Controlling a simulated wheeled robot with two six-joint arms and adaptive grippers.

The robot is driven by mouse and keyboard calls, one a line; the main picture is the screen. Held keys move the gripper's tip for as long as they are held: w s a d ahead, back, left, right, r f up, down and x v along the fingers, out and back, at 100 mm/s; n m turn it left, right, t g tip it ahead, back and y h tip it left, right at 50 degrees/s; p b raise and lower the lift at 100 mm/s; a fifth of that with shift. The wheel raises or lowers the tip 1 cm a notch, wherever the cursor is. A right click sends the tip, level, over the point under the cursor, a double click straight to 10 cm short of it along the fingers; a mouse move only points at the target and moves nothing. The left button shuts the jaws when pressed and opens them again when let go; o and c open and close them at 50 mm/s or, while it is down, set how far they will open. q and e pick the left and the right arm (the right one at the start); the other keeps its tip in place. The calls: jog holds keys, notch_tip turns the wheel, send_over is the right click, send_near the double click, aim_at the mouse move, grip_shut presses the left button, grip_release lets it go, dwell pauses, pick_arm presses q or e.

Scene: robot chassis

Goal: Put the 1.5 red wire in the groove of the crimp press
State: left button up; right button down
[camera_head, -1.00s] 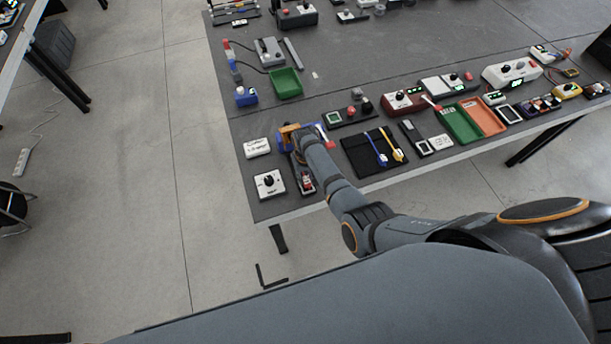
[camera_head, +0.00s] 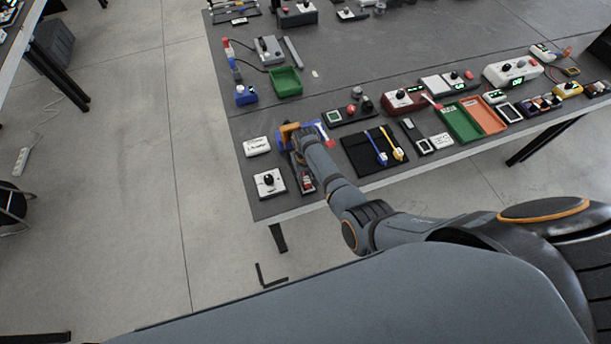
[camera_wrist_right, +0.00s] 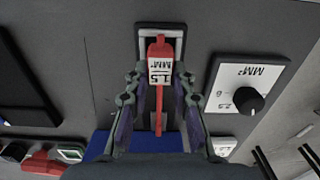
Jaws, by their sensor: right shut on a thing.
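The red wire (camera_wrist_right: 161,84) shows in the right wrist view, with a white tag reading 1.5 MM². Its red top lies over a light-framed dark holder (camera_wrist_right: 143,32), and its thin red length runs down between my fingers. My right gripper (camera_wrist_right: 160,82) has a finger on either side of the tagged part and is shut on it. In the head view my right gripper (camera_head: 297,142) is over the table's near left corner. A blue device (camera_head: 321,133) there is mostly hidden by my arm; I cannot make out a groove. My left gripper is not in view.
A white dial box marked MM² (camera_head: 269,182) stands left of the holder. A white labelled block (camera_head: 257,146) lies behind it. A black mat (camera_head: 366,155) with blue and yellow tools lies to the right. Green and orange trays (camera_head: 462,123) stand farther right.

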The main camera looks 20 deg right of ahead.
jog(key=shift+f+b, duration=0.3)
jog(key=shift+f, duration=0.2)
jog(key=c, duration=1.1)
grip_release()
jog(key=shift+o, duration=0.2)
jog(key=shift+r, duration=0.25)
notch_tip(320, 180, up, 12)
jog(key=shift+f, duration=0.2)
